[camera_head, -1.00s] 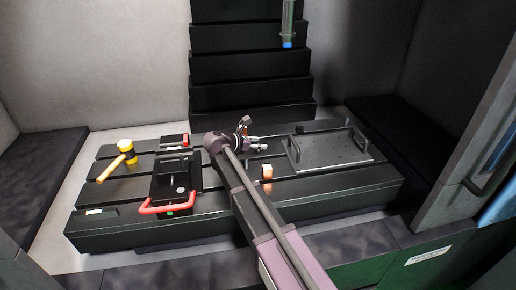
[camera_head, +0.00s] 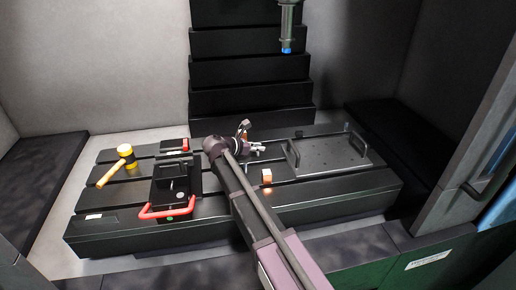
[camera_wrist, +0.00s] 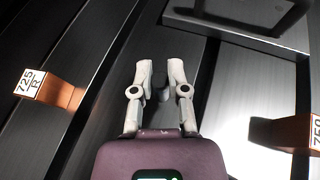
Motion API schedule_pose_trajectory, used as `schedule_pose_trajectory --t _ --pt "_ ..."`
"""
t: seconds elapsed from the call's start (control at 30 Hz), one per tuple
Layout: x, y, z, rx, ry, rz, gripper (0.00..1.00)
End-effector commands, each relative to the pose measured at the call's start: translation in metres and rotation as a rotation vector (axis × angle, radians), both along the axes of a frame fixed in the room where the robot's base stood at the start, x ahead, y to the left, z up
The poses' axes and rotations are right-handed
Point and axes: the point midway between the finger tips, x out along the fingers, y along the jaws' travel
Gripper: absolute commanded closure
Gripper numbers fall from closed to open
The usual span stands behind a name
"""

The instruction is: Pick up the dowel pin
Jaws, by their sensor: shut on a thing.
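My gripper (camera_wrist: 160,70) is low over the black slotted table in the wrist view, its two pale fingers close together. A small dark piece (camera_wrist: 160,86) shows between the fingers and is gripped. It is probably the dowel pin, but it is too dark to make out its shape or whether it touches the table. In the head view my gripper (camera_head: 252,148) is at the middle of the table, partly hidden by my arm. No pin can be made out there.
A copper block marked 725 R (camera_wrist: 50,90) lies left of my gripper, another (camera_wrist: 300,132) right. A handled plate (camera_head: 325,152) is at right. A red-handled black fixture (camera_head: 175,187) and yellow mallet (camera_head: 118,165) are at left. A blue-tipped column (camera_head: 287,30) hangs above.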

Motion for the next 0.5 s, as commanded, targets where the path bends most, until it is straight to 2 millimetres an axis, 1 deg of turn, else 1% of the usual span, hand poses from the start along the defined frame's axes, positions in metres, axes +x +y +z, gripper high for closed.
schedule_pose_trajectory --t 0.27,0.5 --pt "0.0 0.0 0.021 -0.001 -0.001 0.0 1.0" --pt "0.0 0.0 0.045 -0.001 -0.001 0.0 1.0"
